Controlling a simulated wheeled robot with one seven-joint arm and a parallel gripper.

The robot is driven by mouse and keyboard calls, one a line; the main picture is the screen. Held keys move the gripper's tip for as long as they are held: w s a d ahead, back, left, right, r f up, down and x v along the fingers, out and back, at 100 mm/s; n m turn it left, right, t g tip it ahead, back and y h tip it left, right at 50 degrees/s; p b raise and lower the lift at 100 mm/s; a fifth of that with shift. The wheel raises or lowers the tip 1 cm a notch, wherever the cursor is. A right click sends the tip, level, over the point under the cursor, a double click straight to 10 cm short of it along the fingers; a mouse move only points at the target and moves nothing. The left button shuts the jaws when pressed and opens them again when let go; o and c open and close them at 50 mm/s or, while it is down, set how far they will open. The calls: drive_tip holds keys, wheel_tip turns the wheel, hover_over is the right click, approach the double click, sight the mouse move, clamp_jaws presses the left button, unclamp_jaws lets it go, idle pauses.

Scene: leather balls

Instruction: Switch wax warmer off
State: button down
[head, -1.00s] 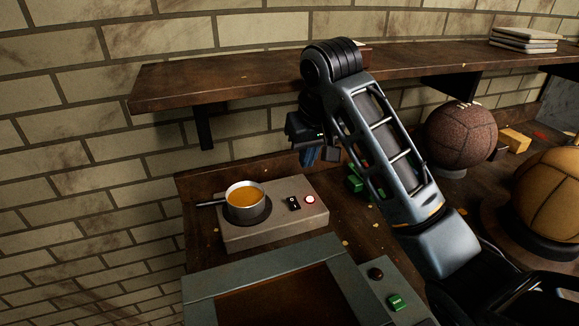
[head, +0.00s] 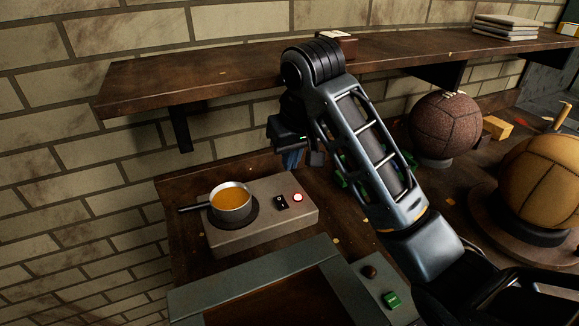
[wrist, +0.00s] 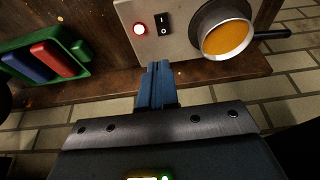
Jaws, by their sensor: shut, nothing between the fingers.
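The wax warmer (head: 285,225) is a grey box on the bench with a pot of orange wax (head: 230,200) on its round plate. It also shows at the top of the wrist view (wrist: 185,45). My gripper (head: 292,158) is above and behind the warmer, partly hidden by my wrist. In the wrist view its blue fingers (wrist: 157,70) are together and empty, apart from the switch.
A wooden shelf (head: 230,75) runs along the brick wall behind my arm. A green tray with red and blue pieces (wrist: 45,60) lies beside the warmer. A dark ball (head: 446,125) and a tan ball (head: 540,190) stand at right. A grey-framed panel (head: 250,270) is in front.

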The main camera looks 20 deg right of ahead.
approach(282, 197)
drive_tip(key=x, duration=0.5)
drive_tip(key=shift+w+r, duration=0.1)
drive_tip(key=shift+w, duration=0.05)
drive_tip(key=shift+p+x, duration=0.35)
drive_tip(key=shift+x, duration=0.5)
